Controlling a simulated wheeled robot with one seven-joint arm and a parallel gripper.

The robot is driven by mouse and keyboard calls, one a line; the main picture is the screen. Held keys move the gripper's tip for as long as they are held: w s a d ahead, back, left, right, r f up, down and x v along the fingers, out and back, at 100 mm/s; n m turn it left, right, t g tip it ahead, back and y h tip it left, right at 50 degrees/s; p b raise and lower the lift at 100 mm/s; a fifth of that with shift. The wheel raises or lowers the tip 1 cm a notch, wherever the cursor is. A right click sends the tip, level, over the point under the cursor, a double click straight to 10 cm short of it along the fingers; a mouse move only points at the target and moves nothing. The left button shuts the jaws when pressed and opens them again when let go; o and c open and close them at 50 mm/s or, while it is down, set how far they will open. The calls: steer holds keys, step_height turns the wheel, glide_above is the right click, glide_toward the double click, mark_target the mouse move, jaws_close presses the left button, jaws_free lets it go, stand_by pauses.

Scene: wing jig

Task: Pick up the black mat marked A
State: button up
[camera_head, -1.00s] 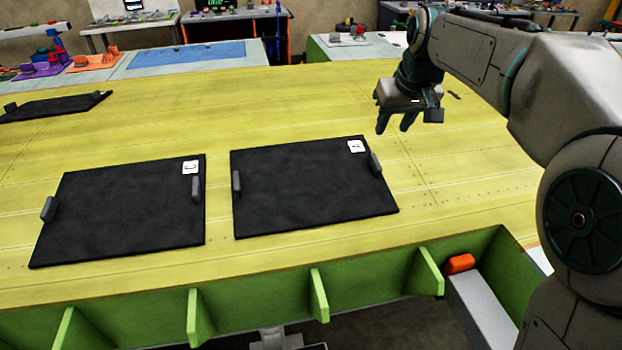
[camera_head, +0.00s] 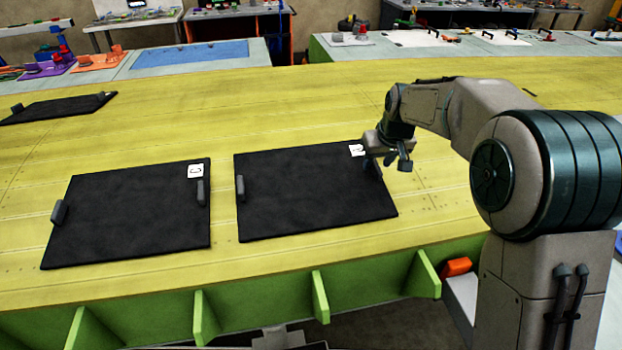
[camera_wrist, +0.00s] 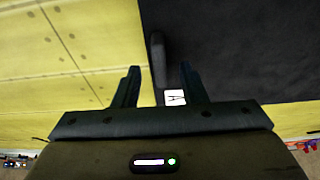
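The black mat marked A (camera_head: 305,195) lies flat on the yellow panel, right of the other front mat. Its white label (camera_head: 357,150) is at the far right corner; the letter A reads in the wrist view (camera_wrist: 175,97). My gripper (camera_head: 387,165) is open above the mat's right edge. In the wrist view, my gripper's two fingers (camera_wrist: 158,75) are spread, and the mat's dark grip (camera_wrist: 158,55) lies ahead, between their lines. I cannot tell whether the fingers touch it. The arm partly hides this grip in the head view. Another grip (camera_head: 240,187) stands at the left edge.
A second black mat (camera_head: 130,215) lies close on the left, with a narrow gap between. A third mat (camera_head: 58,107) lies at the far left. Green ribs (camera_head: 320,297) line the panel's front edge. The panel behind the front mats (camera_head: 250,105) is clear.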

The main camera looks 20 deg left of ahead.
steer(key=shift+a+f, duration=0.1)
steer(key=shift+f, duration=0.2)
jaws_close()
steer(key=shift+r, duration=0.15)
